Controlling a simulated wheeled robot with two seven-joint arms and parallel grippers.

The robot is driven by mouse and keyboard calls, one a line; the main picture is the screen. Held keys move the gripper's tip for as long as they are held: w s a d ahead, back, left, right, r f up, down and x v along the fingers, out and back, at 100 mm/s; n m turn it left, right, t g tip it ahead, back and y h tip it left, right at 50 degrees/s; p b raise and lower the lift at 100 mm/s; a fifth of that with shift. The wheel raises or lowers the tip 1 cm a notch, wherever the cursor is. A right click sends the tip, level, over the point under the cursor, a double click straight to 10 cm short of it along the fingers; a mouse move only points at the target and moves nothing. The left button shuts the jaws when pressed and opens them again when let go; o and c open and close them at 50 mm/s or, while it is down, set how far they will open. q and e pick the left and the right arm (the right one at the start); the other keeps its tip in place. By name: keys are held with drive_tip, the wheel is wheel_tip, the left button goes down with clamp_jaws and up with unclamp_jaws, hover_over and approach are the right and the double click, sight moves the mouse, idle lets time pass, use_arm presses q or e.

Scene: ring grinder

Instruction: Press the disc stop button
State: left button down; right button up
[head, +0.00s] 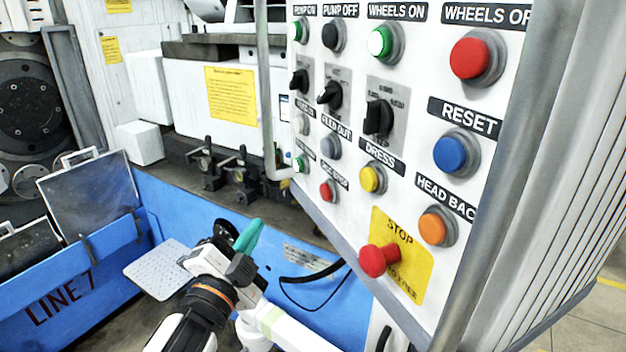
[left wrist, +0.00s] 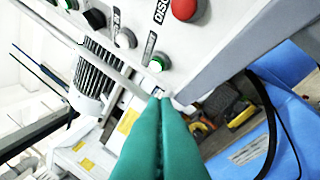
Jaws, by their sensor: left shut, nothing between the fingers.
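The disc stop button (head: 327,191) is a small red button low on the white control panel (head: 345,215), left of the yellow dress button (head: 372,179). Its label is partly legible. In the left wrist view a red button (left wrist: 184,8) beside a label starting "DISC" is at the top edge. My left gripper (head: 250,235) has green fingers, shut and empty, below and left of the disc stop button in the head view. In the left wrist view the closed fingertips (left wrist: 160,95) overlap the panel's lower edge, below a green button (left wrist: 157,63). My right gripper is not in view.
A red mushroom stop (head: 375,260) on a yellow plate projects from the panel's lower part. A small green button (head: 300,163) sits left of the disc stop button. Black selector knobs (head: 330,93) stand above. A black cable (head: 310,280) hangs by the blue base (head: 190,200).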

sight(327, 192)
use_arm(q)
drive_tip(key=shift+m+h, duration=0.5)
drive_tip(key=r, duration=0.1)
drive_tip(key=s+r, duration=0.1)
drive_tip(key=r, duration=0.2)
drive_tip(key=shift+s, duration=0.4)
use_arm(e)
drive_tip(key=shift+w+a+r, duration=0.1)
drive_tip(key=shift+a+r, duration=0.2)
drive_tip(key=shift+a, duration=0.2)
use_arm(q)
drive_tip(key=shift+d, duration=0.15)
drive_tip(key=w+d, duration=0.3)
drive_tip(key=d, duration=0.5)
drive_tip(key=shift+b, duration=0.45)
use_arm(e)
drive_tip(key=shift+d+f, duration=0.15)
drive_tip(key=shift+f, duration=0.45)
